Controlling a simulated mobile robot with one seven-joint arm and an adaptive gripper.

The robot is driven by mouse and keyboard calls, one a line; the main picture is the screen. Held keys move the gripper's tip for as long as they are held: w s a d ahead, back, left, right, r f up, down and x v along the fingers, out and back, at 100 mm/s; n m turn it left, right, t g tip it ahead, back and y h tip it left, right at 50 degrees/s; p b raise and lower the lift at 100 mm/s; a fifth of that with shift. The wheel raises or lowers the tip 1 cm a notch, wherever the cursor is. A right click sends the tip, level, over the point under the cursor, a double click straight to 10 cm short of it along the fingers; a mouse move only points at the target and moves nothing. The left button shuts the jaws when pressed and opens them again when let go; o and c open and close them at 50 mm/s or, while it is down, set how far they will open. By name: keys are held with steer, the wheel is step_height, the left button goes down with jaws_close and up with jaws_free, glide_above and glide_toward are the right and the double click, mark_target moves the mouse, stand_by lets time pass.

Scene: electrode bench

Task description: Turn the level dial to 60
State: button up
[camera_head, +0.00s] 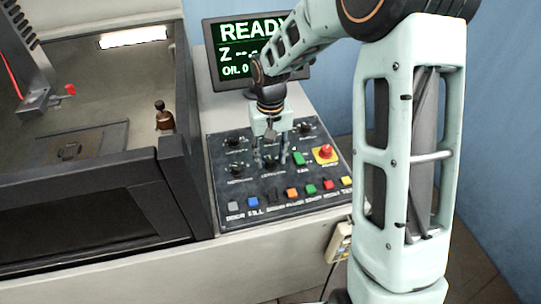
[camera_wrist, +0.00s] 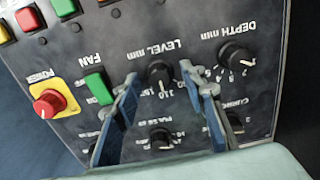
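The level dial (camera_wrist: 159,76) is a round black knob with the label "LEVEL mm" beside it, upside down in the wrist view. Numbers are printed around it, but I cannot read its setting clearly. My gripper (camera_wrist: 157,72) is open, with one blue-grey finger on each side of the level dial. I cannot tell whether either finger touches it. In the head view, my gripper (camera_head: 270,160) points down over the dials of the control panel (camera_head: 218,196), and its fingers and hand partly cover them.
The depth dial (camera_wrist: 237,57), pulse dial (camera_wrist: 162,138) and current dial (camera_wrist: 236,123) are close around the fingers. A green fan switch (camera_wrist: 98,88) and red power button (camera_wrist: 48,103) are nearby. The screen (camera_head: 225,72) reads READY. A machine tank (camera_head: 95,200) stands left.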

jaws_close()
steer(key=shift+n, duration=0.4)
steer(key=n, duration=0.3)
steer(key=shift+n, duration=0.3)
steer(key=n+p, duration=0.1)
steer(key=n, duration=0.3)
steer(key=shift+r+n, duration=0.1)
steer(key=shift+n, duration=0.2)
jaws_free()
stand_by(0.3)
